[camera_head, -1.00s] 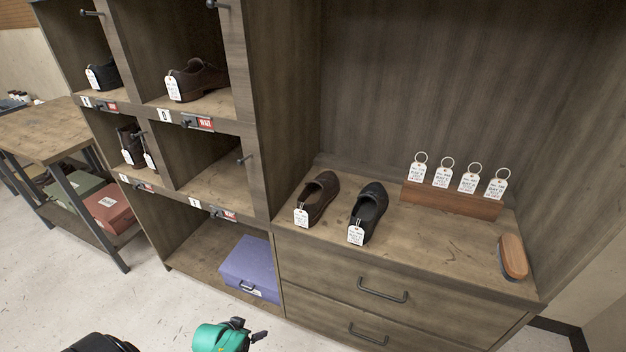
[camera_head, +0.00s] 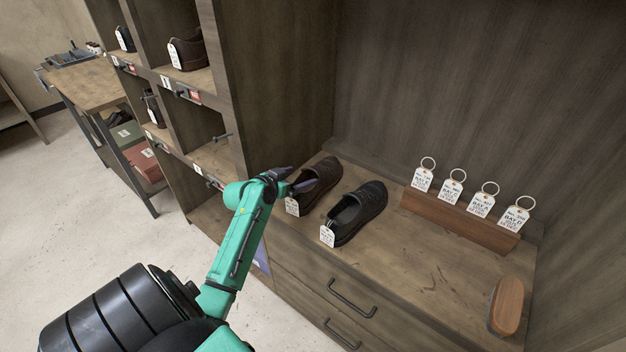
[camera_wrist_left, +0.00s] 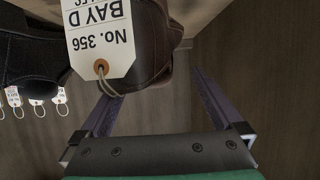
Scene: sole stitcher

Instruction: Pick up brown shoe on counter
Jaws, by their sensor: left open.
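The brown shoe (camera_head: 318,182) stands on the wooden counter (camera_head: 420,262), left of a black shoe (camera_head: 357,213). A white tag (camera_head: 292,206) hangs from its near end. My left gripper (camera_head: 299,179) is at the shoe's left near side in the head view and partly overlaps it. In the left wrist view the brown shoe (camera_wrist_left: 155,55) and its tag (camera_wrist_left: 97,35), reading "No. 356 BAY D", are just beyond the two open fingers (camera_wrist_left: 158,105). Nothing is held between the fingers. Whether a finger touches the shoe cannot be told. My right gripper does not show.
A wooden holder (camera_head: 460,219) with several ring tags stands at the back of the counter. A brush (camera_head: 507,305) lies at the right end. Shoe cubbies (camera_head: 203,95) rise on the left, and drawers (camera_head: 335,300) are below the counter.

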